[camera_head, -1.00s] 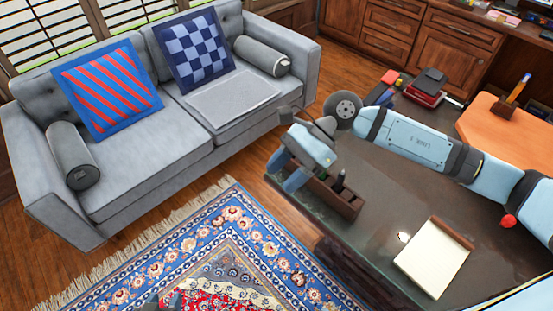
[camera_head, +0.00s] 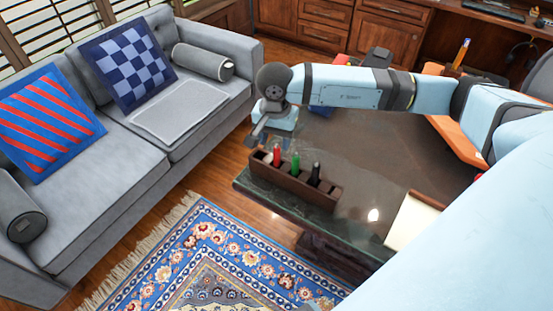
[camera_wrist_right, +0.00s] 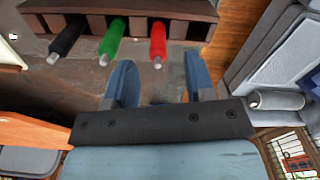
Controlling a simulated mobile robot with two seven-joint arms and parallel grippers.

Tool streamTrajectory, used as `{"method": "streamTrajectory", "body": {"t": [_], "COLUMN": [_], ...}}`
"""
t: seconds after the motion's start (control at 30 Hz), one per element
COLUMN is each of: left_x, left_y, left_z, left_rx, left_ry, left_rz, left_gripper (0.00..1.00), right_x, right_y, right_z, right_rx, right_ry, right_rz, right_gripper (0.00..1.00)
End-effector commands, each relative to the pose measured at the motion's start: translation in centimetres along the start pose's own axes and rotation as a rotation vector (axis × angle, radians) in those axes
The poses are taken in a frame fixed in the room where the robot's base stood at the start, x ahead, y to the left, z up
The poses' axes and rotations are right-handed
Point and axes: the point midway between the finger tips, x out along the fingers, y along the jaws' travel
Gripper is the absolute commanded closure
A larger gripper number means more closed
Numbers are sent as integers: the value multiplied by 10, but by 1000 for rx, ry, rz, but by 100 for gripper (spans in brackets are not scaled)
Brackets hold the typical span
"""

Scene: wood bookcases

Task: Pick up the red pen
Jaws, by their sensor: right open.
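A red pen (camera_head: 277,155) stands in a dark brown wooden holder (camera_head: 328,191) at the near left corner of the dark desk. A green pen (camera_head: 295,163) and a black pen (camera_head: 315,173) stand in the same holder, to its right. My right gripper (camera_head: 262,135) is just beyond the red pen in the head view, its fingers partly hidden. In the right wrist view the open, empty fingers (camera_wrist_right: 160,82) are apart from the red pen (camera_wrist_right: 158,42), which lies ahead between their lines. The left gripper is not seen.
The dark desk top (camera_head: 375,165) is clear around the holder. A notepad (camera_head: 410,222) lies at the right. A grey sofa (camera_head: 130,170) with cushions stands left, beyond a patterned rug (camera_head: 215,245).

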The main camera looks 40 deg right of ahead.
Motion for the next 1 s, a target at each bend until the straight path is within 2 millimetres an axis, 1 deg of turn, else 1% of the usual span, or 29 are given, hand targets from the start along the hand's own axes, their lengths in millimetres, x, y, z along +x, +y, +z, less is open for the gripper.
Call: {"method": "streamTrajectory", "body": {"t": [0.17,0.27,0.4,0.5,0.73,0.93,0.97,1.0], "left_x": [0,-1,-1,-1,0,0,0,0], "left_y": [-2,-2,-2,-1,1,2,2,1], "left_z": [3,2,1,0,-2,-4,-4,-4], "left_rx": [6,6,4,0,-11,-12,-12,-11], "left_ry": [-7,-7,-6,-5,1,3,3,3], "left_rz": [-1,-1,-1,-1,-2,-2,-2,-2], "left_gripper": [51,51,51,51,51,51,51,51], "right_x": [9,21,43,54,56,55,55,55], "right_y": [0,2,4,4,3,3,3,3], "right_z": [-1,-2,-4,-4,-5,-5,-5,-5], "right_rx": [1,1,1,1,0,0,0,0], "right_ry": [-1,-3,-4,-1,-1,-1,-1,-1], "right_rz": [0,3,2,0,-1,-1,-1,-1], "right_gripper": [50,50,50,50,50,96,100,100]}}
